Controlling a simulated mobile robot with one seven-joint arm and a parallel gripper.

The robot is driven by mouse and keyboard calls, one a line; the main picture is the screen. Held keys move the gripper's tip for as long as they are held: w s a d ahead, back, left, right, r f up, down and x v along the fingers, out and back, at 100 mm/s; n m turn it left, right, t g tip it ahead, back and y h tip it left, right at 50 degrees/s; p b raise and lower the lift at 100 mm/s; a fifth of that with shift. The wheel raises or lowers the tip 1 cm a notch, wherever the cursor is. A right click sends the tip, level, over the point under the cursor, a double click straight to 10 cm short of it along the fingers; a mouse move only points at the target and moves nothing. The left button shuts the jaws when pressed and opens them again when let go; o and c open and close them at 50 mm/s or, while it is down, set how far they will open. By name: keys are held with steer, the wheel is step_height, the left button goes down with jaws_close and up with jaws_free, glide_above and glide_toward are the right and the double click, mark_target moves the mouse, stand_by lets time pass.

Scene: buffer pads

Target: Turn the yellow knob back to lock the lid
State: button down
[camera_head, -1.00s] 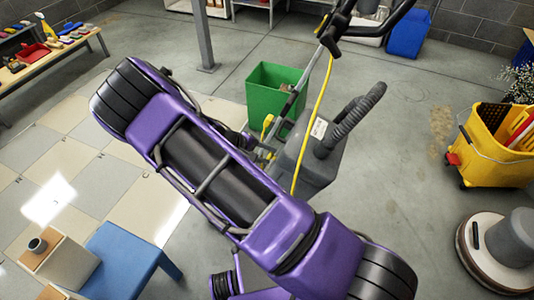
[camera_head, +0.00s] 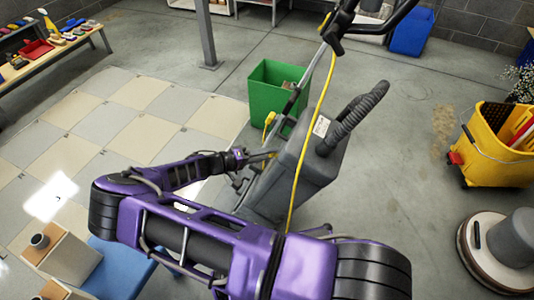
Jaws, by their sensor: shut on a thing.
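The grey machine tank (camera_head: 290,185) stands in the middle of the head view, with a ribbed black hose rising from its top. My gripper (camera_head: 252,157) is at the tank's left side, at the end of my purple arm. A thin strip of yellow, the yellow knob (camera_head: 266,155), shows at its fingertips against the tank. The gripper is shut on the knob; its fingers are small and partly hidden here. The lid's edge and the knob's angle cannot be made out.
A yellow cord (camera_head: 311,135) hangs from the machine's handle past the tank. A green bin (camera_head: 275,95) stands behind it. A yellow mop bucket (camera_head: 497,150) and a round floor machine (camera_head: 498,255) are at right. A blue bench (camera_head: 125,268) is at lower left.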

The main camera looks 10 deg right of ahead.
stand_by(0.5)
steer(key=shift+c, duration=2.4)
jaws_free()
steer(key=v, duration=1.7)
steer(key=shift+a+f, duration=0.2)
steer(key=shift+a, duration=0.05)
